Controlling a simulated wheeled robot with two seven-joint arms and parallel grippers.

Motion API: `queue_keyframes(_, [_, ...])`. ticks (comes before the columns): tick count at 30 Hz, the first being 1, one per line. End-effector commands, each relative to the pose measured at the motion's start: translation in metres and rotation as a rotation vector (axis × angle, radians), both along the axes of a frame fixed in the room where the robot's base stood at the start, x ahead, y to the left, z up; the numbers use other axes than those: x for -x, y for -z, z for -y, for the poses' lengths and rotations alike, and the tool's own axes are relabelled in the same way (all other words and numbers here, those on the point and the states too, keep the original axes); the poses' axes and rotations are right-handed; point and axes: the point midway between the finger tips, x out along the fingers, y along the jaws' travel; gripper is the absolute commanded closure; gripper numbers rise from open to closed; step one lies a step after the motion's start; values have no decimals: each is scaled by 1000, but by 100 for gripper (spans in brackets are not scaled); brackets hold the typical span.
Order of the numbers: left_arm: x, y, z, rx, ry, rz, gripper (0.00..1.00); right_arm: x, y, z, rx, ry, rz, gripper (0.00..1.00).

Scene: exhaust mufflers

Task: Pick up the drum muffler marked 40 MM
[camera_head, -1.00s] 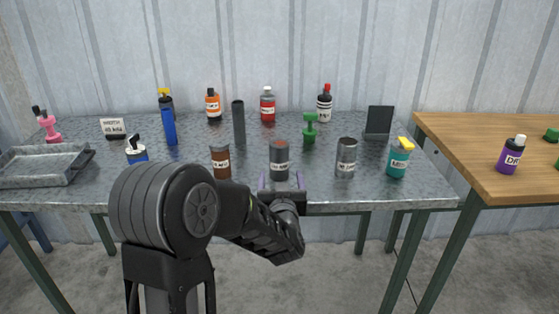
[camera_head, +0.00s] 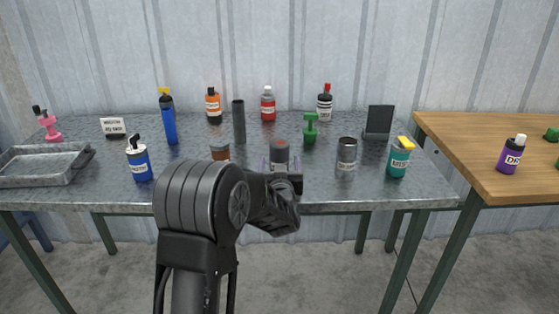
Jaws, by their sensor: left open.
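Three short drum mufflers stand upright near the front of the metal table: a brown one (camera_head: 220,150) at left, a dark grey one with a reddish top (camera_head: 279,153) in the middle, and a bare grey one (camera_head: 346,156) at right. Their white labels are too small to read surely; the middle one's label is hidden now. My left gripper (camera_head: 281,166) is open at the middle drum, its fingers showing on either side of it. I cannot tell whether they touch it. My right gripper is not in view.
A tall dark tube (camera_head: 239,122) stands behind, and a green clamp-like tool (camera_head: 310,129) behind right. A blue bottle (camera_head: 139,160) and a teal bottle (camera_head: 399,158) stand to the sides. A grey tray (camera_head: 45,165) lies far left. A wooden table (camera_head: 500,140) is at right.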

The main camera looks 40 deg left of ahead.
Motion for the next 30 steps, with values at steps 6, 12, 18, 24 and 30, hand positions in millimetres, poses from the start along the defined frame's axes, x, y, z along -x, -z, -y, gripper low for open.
queue_keyframes(6, [-1, 0, -1, 0, 0, 0, 22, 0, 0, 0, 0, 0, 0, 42])
queue_keyframes(12, [-1, 0, -1, 0, 0, 0, 22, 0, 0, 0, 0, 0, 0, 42])
queue_keyframes(18, [-1, 0, -1, 1, 0, 1, 23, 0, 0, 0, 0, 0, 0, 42])
queue_keyframes(24, [-1, 0, -1, 1, 0, 1, 40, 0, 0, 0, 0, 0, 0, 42])
queue_keyframes(30, [-1, 0, -1, 1, 0, 1, 56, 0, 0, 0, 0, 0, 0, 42])
